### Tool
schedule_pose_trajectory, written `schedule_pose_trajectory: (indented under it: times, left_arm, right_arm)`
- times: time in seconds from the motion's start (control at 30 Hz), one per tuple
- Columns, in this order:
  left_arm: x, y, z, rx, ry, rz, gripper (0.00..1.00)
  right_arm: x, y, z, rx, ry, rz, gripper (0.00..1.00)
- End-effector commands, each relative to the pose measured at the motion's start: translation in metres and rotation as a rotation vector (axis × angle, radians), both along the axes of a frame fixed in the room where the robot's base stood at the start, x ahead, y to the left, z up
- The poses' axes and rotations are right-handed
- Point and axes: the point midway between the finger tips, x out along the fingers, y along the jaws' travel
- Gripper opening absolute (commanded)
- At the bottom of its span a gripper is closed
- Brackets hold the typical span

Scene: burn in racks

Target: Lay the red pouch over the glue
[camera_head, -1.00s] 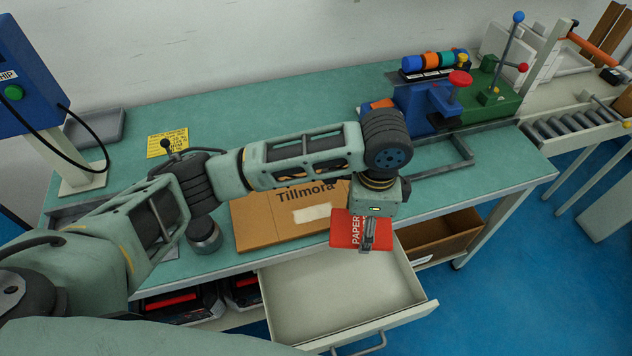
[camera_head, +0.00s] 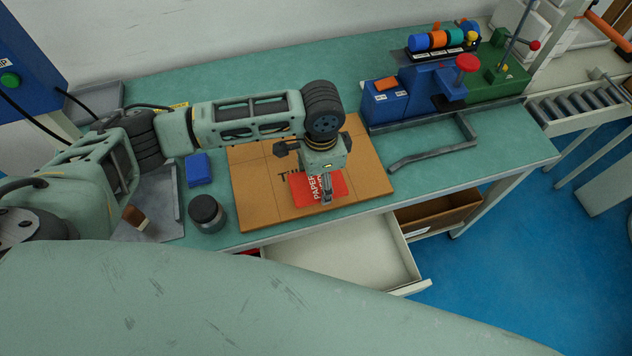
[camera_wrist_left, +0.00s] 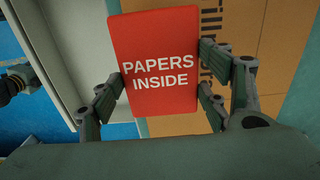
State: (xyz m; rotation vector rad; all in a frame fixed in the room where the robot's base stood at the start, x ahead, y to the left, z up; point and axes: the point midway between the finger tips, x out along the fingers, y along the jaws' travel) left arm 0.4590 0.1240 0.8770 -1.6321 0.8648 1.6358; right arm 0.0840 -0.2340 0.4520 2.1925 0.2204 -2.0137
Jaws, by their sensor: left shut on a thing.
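The red pouch (camera_head: 306,189), printed "PAPERS INSIDE", is in my left gripper (camera_head: 326,188). In the left wrist view the pouch (camera_wrist_left: 158,68) sits between the fingers, which touch its two side edges. In the head view it shows over the front middle of the flat brown cardboard box (camera_head: 255,205) marked "Tillmora", covering part of the lettering. I cannot tell whether it touches the box. No glue can be made out; the pouch and gripper hide part of the box top. My right gripper is not in view.
A dark round jar (camera_head: 207,214) and a blue block (camera_head: 199,170) stand left of the box. An open drawer (camera_head: 340,255) juts out below the bench front. A blue fixture with a red knob (camera_head: 466,62) stands at the back right. The green bench top (camera_head: 250,85) is clear behind my arm.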

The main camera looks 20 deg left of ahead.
Motion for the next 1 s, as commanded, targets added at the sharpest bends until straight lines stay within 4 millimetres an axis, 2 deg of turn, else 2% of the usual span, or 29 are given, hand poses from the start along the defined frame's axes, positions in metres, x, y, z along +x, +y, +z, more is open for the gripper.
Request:
schedule_pose_trajectory:
  times: [0.17,0.43,0.83,0.87,1.0]
  left_arm:
    - [0.003,0.01,-0.009,-0.001,0.001,-0.001,0.44]
    - [0.002,0.01,-0.043,0.0,0.0,-0.001,0.44]
    - [0.002,0.009,-0.05,-0.001,0.0,-0.002,0.44]
    - [0.002,0.009,-0.05,-0.001,0.0,-0.002,0.71]
    - [0.002,0.01,-0.049,-0.001,-0.001,-0.002,0.84]
  right_arm:
    - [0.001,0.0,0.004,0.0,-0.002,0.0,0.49]
    - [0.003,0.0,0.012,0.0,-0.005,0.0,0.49]
    - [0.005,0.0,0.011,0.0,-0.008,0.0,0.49]
    - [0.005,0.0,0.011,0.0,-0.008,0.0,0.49]
    - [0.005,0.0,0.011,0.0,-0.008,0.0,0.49]
